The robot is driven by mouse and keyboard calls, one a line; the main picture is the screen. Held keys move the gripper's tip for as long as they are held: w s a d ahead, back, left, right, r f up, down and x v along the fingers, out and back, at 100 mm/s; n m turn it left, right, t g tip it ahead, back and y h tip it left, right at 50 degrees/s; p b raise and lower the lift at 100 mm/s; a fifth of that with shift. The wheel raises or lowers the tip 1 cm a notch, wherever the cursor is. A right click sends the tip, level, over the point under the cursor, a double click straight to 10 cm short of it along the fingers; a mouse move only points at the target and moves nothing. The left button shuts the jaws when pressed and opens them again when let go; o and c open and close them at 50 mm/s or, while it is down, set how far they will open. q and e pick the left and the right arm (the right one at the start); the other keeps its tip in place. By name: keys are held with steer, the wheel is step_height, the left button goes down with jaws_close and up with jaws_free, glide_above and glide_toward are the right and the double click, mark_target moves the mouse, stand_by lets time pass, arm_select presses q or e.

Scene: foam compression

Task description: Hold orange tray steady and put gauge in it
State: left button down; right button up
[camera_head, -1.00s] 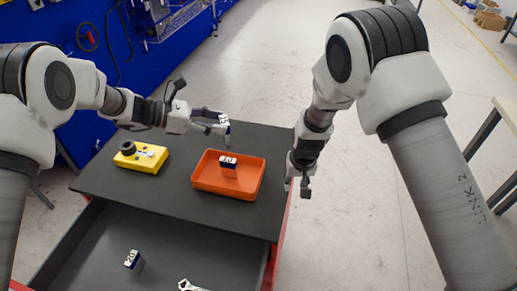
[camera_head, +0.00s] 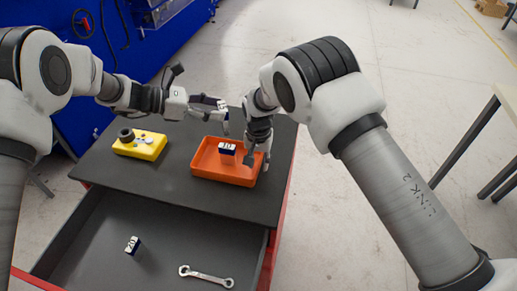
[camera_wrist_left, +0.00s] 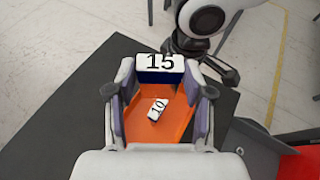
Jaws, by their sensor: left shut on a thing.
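The orange tray (camera_head: 207,163) sits on the dark cabinet top. A small block gauge marked 10 (camera_head: 227,148) is inside it; it also shows in the left wrist view (camera_wrist_left: 157,109). My left gripper (camera_head: 224,118) is shut on a gauge marked 15 (camera_wrist_left: 160,63) and holds it above the far side of the tray. My right gripper (camera_head: 258,163) is at the tray's right side, its fingers apart, one over the inside and one by the outer side. Whether it touches the wall cannot be told.
A yellow block with a black knob (camera_head: 140,146) stands left of the tray. An open drawer (camera_head: 175,235) in front holds a gauge marked 20 (camera_head: 132,246) and a wrench (camera_head: 206,277). The cabinet top between yellow block and tray is clear.

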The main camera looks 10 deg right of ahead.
arm_select(q)
steer(key=shift+d, duration=0.1)
arm_select(e)
steer(key=shift+d+f, duration=0.1)
steer(key=shift+f, duration=0.4)
jaws_close()
arm_select(q)
steer(key=shift+f, duration=2.9)
steer(key=shift+c, duration=1.8)
jaws_free()
steer(key=shift+f, duration=0.15)
arm_select(e)
steer(key=shift+s, duration=0.1)
arm_select(q)
steer(key=v, duration=1.2)
